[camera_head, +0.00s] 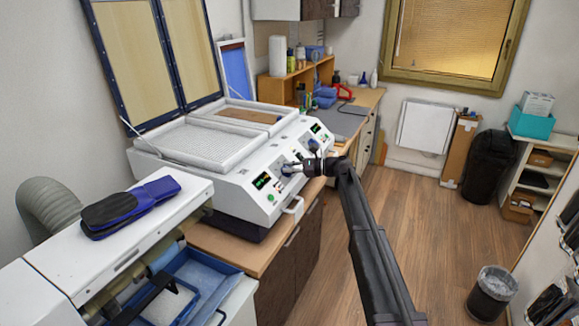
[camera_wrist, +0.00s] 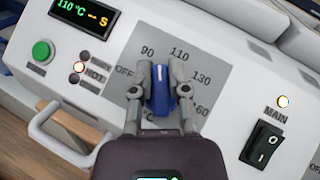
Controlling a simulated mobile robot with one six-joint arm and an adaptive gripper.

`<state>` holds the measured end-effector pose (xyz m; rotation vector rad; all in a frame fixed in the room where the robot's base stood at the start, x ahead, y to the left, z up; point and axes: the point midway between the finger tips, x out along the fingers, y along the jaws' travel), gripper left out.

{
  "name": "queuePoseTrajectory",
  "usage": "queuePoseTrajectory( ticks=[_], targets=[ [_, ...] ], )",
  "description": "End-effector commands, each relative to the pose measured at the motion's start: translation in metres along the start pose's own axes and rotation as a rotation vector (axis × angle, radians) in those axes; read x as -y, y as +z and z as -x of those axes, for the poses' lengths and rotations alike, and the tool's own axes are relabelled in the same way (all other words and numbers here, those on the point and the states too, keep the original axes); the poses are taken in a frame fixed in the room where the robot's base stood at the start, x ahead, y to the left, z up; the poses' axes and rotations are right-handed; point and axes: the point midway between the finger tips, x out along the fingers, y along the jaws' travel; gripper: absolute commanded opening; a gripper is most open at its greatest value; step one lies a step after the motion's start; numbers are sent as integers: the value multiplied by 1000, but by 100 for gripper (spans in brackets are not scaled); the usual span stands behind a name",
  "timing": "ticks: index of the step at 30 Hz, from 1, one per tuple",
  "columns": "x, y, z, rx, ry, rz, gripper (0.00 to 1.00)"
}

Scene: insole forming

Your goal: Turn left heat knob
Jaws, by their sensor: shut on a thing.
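The left heat knob is blue (camera_wrist: 160,92) and sits on a grey dial plate marked OFF, 90, 110, 130 and 160 in the wrist view. My gripper (camera_wrist: 160,84) is shut on the knob, one finger on each side. The knob's long axis points roughly up toward the space between 90 and 110. In the head view my gripper (camera_head: 288,168) reaches the front panel of the white forming machine (camera_head: 232,190) and hides the knob. The display (camera_wrist: 84,14) reads 110 °C with an orange mark beside it.
A green button (camera_wrist: 42,51) and lit HOT lamp (camera_wrist: 79,67) are left of the dial. A black rocker switch (camera_wrist: 262,143) under a lit MAIN lamp (camera_wrist: 283,101) is right. A white handle (camera_wrist: 60,125) juts out below. Wooden floor (camera_head: 440,240) lies open at right.

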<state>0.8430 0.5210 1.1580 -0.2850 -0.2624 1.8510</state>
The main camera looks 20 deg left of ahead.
Motion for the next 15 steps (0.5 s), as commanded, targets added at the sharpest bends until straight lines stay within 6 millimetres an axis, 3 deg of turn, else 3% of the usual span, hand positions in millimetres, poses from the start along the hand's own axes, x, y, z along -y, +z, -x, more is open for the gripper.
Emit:
queuePoseTrajectory(
  ticks=[15],
  targets=[
    [-1, 2, -2, 0, 369, 327, 0]
  ],
)
